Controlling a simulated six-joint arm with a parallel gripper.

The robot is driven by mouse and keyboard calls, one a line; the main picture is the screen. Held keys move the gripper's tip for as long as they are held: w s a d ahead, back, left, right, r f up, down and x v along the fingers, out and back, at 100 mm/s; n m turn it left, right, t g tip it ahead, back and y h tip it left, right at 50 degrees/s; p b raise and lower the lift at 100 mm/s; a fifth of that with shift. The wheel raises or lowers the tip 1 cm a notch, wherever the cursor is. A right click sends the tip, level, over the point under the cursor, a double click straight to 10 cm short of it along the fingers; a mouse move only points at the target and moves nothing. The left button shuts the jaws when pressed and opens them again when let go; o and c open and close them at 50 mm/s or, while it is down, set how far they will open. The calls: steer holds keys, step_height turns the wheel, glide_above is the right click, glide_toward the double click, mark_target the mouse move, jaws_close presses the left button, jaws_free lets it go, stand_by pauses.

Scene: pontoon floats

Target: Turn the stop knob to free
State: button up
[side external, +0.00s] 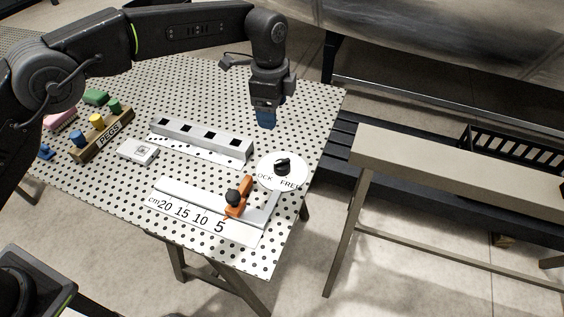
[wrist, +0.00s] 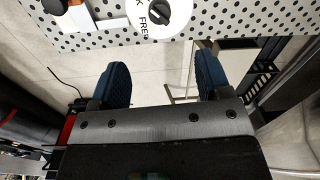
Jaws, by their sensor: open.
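The stop knob (side external: 283,167) is a black knob on a round white dial (side external: 265,179) lettered "OCK" and "FREE" in the side view. Both also show at the top of the wrist view, the knob (wrist: 155,12) and the dial (wrist: 178,22). I cannot tell exactly which word the knob points to. My gripper (side external: 266,122), with blue fingers, hangs above and behind the dial in the side view. In the wrist view my gripper (wrist: 164,88) is open and empty, its fingers well apart, and the knob lies beyond the fingertips, not between them.
An orange slider (side external: 240,199) with a black knob sits on a white centimetre scale (side external: 203,222) beside the dial. A grey rail with square holes (side external: 202,139) lies behind. A peg block (side external: 101,134) stands at left. The perforated table ends just right of the dial; a beige trestle (side external: 450,165) stands beyond.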

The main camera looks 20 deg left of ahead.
mark_target(282, 161)
steer(key=shift+m, duration=0.6)
steer(key=f, duration=0.5)
steer(key=d+f, duration=0.1)
steer(key=f, duration=0.5)
steer(key=d+f, duration=0.1)
steer(key=f, duration=0.5)
steer(key=shift+w+f, duration=0.15)
steer(key=shift+f, duration=0.05)
steer(key=shift+c, duration=0.3)
steer(key=c, duration=0.9)
steer(key=shift+o, duration=0.2)
